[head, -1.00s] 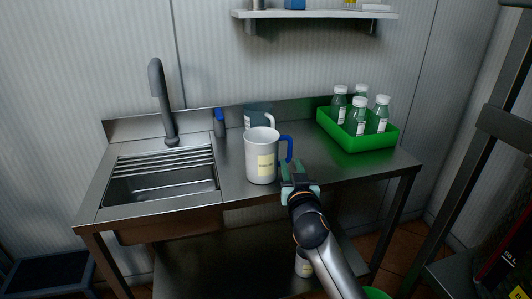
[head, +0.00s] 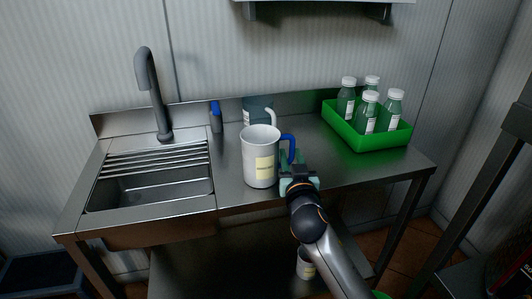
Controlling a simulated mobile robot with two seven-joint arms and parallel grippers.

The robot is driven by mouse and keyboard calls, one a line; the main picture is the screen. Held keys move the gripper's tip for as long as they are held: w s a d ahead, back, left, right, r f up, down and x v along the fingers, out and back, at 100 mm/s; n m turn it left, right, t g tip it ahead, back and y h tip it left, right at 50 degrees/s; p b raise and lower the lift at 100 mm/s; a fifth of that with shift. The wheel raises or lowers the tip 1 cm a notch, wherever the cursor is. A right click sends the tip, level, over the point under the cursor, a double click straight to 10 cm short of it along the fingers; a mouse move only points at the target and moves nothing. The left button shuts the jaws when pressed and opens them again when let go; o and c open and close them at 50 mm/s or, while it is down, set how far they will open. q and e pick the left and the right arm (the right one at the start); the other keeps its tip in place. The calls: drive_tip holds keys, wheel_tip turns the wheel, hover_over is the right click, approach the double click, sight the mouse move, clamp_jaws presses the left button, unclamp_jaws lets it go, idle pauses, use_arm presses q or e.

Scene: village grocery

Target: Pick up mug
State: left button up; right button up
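A white mug (head: 259,148) with a blue handle and a yellow label stands upright near the front edge of the steel counter, its handle to the right. My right gripper (head: 292,159) is at the lower part of the handle. Its two fingers look apart, one on each side of the handle; whether they touch it I cannot tell. A second mug (head: 257,108), dark bluish with a pale handle, stands behind, partly hidden by the white mug. My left gripper is out of view.
A sink (head: 150,185) with a dark tap (head: 152,95) is on the left. A green crate (head: 368,139) of bottles stands back right. A blue-topped item (head: 216,117) is near the wall. Another mug (head: 306,266) is on the lower shelf. A wall shelf (head: 330,12) hangs above.

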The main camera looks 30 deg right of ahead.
clamp_jaws()
idle(0.3)
drive_tip(key=shift+r, duration=0.1)
idle(1.1)
